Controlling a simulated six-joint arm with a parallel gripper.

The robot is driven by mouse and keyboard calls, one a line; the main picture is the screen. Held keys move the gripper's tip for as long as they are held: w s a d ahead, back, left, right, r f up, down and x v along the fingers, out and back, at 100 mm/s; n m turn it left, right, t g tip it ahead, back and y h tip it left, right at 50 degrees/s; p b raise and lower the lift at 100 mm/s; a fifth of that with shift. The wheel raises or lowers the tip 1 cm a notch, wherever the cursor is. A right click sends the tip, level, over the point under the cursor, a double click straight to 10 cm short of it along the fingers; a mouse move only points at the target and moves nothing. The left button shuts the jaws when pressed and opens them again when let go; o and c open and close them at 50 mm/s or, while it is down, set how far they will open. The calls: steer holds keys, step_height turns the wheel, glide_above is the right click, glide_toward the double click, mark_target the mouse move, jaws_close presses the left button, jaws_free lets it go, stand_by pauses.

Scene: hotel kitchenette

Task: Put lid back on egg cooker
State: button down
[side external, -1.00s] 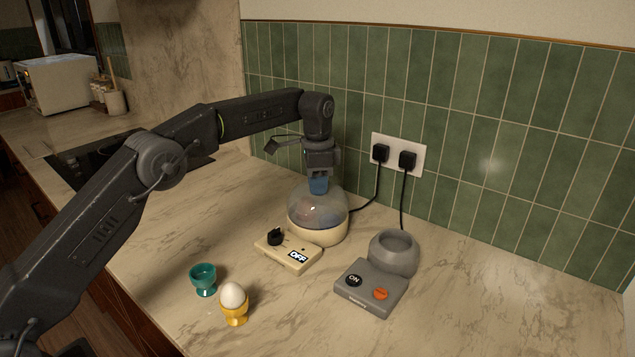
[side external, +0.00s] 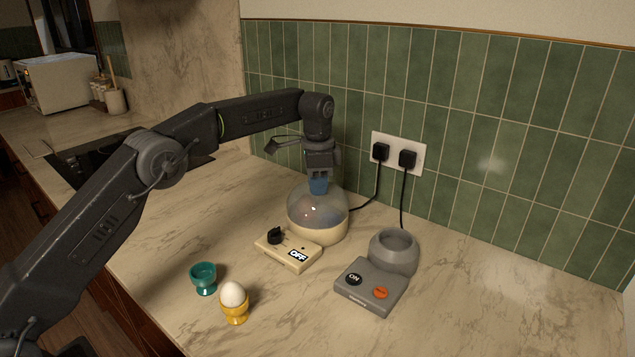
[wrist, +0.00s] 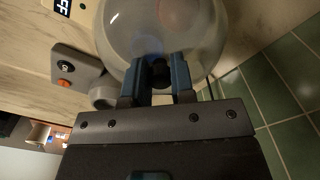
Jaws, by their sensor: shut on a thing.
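The egg cooker (side external: 318,233) is a round cream base joined to a control box (side external: 288,251) with a black knob and an OFF label. Its clear domed lid (side external: 330,208) sits over the base and looks level, with no gap that I can make out at the rim. My gripper (side external: 318,186) points down at the top of the dome. In the wrist view, its blue fingers (wrist: 160,80) are shut on the dark knob (wrist: 160,72) of the lid (wrist: 118,40). What lies under the dome shows only as blurred shapes.
A grey appliance (side external: 368,286) with a round cup stands to the right. A teal egg cup (side external: 204,279) and a yellow cup (side external: 235,316) holding an egg (side external: 232,294) stand in front. Two plugs with cords are in the wall socket (side external: 398,152). The right counter is clear.

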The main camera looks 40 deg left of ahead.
steer(key=shift+c, duration=2.1)
jaws_free()
steer(key=shift+r, duration=2.75)
steer(key=shift+s+r, duration=0.1)
steer(key=shift+r, duration=0.65)
jaws_close()
